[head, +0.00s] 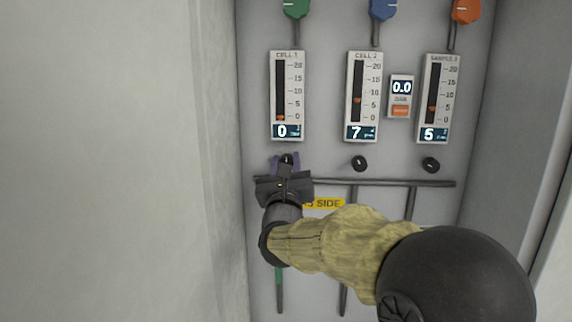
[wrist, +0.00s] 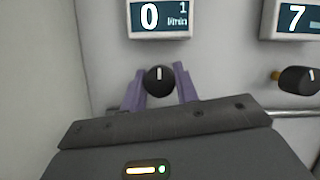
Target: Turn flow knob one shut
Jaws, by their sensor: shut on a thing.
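Flow knob one is a small black knob with a white mark, below the CELL 1 meter (head: 288,95). In the wrist view the knob (wrist: 159,81) sits between the two purple fingers of my gripper (wrist: 160,88), its white mark pointing up. In the head view my gripper (head: 286,160) is at the knob, shut on it, and partly hides it. The CELL 1 display (wrist: 161,17) reads 0, and its orange float is at the bottom of the scale.
Two more black knobs, the middle one (head: 359,163) and the right one (head: 430,165), stand to the right. The CELL 2 meter (head: 363,97) reads 7 and the third meter (head: 438,99) reads 5. A horizontal pipe (head: 385,183) runs below the knobs. A wall stands close at left.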

